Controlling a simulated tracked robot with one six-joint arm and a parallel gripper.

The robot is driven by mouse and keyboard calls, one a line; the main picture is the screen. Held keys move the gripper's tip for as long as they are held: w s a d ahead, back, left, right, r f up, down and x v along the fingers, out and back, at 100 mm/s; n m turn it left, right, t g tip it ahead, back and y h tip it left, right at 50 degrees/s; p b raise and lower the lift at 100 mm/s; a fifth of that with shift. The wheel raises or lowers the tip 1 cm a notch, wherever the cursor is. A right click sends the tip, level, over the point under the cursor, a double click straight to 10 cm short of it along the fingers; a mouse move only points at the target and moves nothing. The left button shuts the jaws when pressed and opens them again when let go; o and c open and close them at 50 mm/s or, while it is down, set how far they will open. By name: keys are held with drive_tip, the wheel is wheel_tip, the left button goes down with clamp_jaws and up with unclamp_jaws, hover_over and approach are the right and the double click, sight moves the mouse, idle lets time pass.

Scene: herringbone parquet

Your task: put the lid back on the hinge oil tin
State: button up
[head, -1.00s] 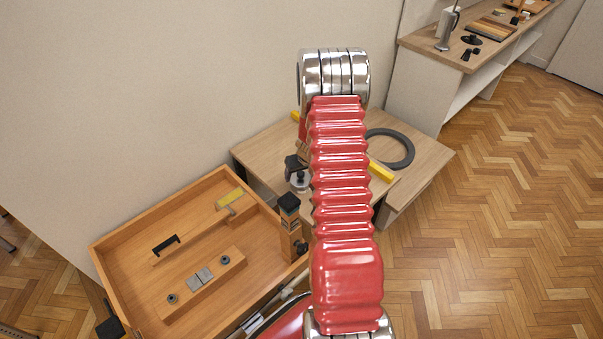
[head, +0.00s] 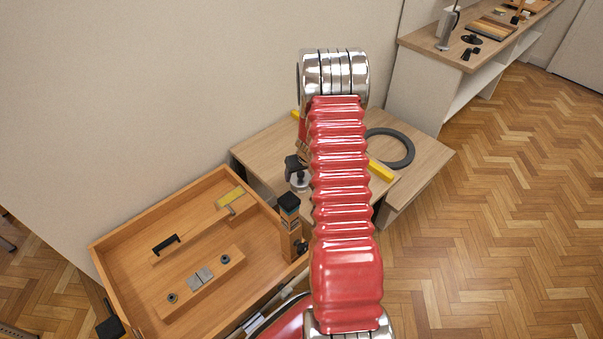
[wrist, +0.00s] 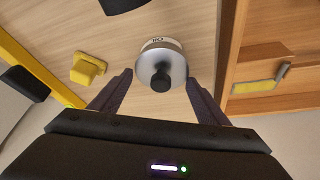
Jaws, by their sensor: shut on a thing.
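The hinge oil tin (wrist: 161,44) stands on the small wooden table, its pale side with "OIL" lettering showing in the wrist view. The round grey lid (wrist: 146,66) with a black knob is over the tin, and I cannot tell whether it is seated. In the head view my arm hides most of the gripper; the tin (head: 299,184) shows just left of the arm.
A yellow bar (head: 380,171) and a dark ring (head: 408,157) lie on the small table (head: 425,150). A yellow block (wrist: 88,70) is left of the tin in the wrist view. A wooden tray (head: 120,239) with fittings and a black-topped post (head: 290,226) stand close by on the left.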

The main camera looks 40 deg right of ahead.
drive_tip(key=o, duration=1.1)
drive_tip(key=shift+o, duration=0.6)
drive_tip(key=shift+o, duration=0.6)
drive_tip(key=shift+r, duration=0.15)
drive_tip(key=shift+r, duration=3.35)
clamp_jaws()
